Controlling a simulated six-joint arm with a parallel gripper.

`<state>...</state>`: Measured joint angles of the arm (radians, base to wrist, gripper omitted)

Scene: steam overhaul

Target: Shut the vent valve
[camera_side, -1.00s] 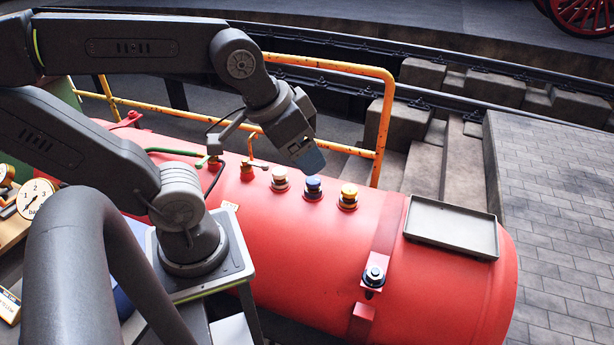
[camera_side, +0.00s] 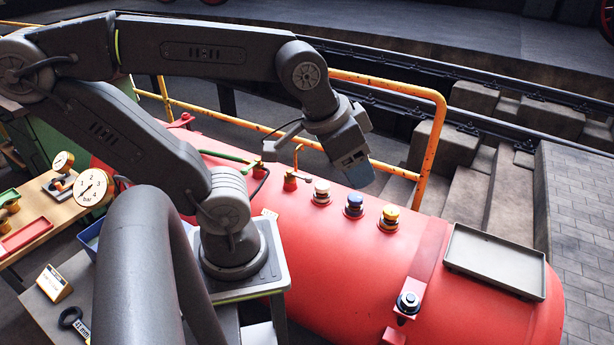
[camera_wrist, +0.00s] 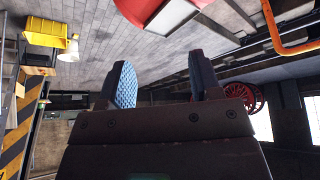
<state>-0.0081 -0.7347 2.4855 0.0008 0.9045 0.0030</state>
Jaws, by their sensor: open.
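The red boiler (camera_side: 330,250) has several fittings along its top. One has a long green lever (camera_side: 225,156) lying roughly along the boiler; beside it is a red-bodied fitting with an upright orange handle (camera_side: 297,157). To their right are a white-capped knob (camera_side: 321,190), a blue-capped knob (camera_side: 354,204) and a yellow-capped knob (camera_side: 390,215). I cannot tell which fitting is the vent valve. My gripper (camera_side: 357,168) is above and behind the blue knob, apart from it. In the wrist view its jaws (camera_wrist: 160,78) are open and empty.
An orange handrail (camera_side: 432,140) runs behind the boiler, close to my gripper. A grey tray (camera_side: 494,262) sits on the boiler's right end. A pressure gauge (camera_side: 93,187) and a wooden bench (camera_side: 40,215) are at left. In the wrist view, a yellow bin (camera_wrist: 45,30) shows.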

